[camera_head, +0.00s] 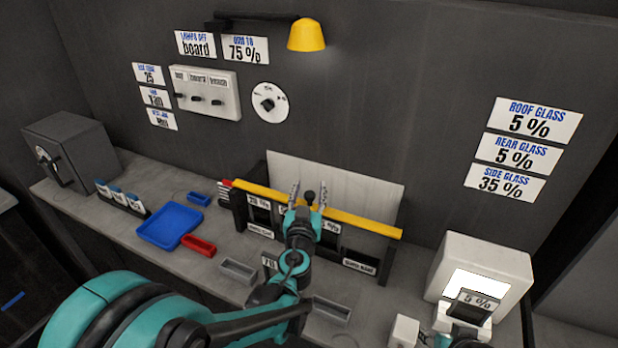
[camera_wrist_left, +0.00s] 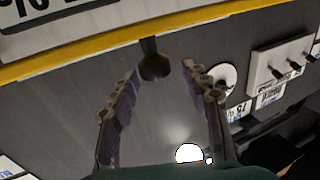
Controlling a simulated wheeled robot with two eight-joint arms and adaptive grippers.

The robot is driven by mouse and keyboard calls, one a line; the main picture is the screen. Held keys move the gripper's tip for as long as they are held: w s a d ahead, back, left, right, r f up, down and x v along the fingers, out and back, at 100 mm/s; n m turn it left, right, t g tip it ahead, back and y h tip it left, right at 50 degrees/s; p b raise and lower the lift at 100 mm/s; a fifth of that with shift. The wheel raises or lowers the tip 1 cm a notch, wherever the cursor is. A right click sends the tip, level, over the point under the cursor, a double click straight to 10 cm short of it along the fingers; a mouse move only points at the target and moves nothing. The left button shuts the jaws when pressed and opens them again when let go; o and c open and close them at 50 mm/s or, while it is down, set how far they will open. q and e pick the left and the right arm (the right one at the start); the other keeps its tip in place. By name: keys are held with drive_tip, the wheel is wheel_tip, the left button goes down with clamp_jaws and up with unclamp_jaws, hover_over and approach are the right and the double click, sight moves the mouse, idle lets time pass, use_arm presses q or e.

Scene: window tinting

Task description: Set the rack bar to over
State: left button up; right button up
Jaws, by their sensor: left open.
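The rack bar (camera_head: 362,222) is a long yellow bar lying along the top of the sample rack (camera_head: 240,213), in front of a pale back panel. A black knob (camera_head: 309,196) stands on the bar near its middle. My left gripper (camera_head: 309,188) is open, with one finger on each side of the knob. In the left wrist view the knob (camera_wrist_left: 154,64) shows between the fingertips, beside the yellow bar (camera_wrist_left: 95,48); I cannot tell if a finger touches it. A part of my right arm (camera_head: 462,328) shows at the lower right; its jaws are unclear.
A dark card marked 5 % (camera_head: 477,301) stands before a white box with a lit screen (camera_head: 480,262). A blue tray (camera_head: 172,225) and a red tray (camera_head: 198,244) lie left of the rack. A yellow lamp (camera_head: 306,35) hangs above. Grey trays (camera_head: 238,270) sit in front.

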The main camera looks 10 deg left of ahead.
sight(309, 194)
use_arm(q)
wheel_tip(309, 194, up, 9)
drive_tip(key=shift+s+f, duration=0.1)
idle(0.5)
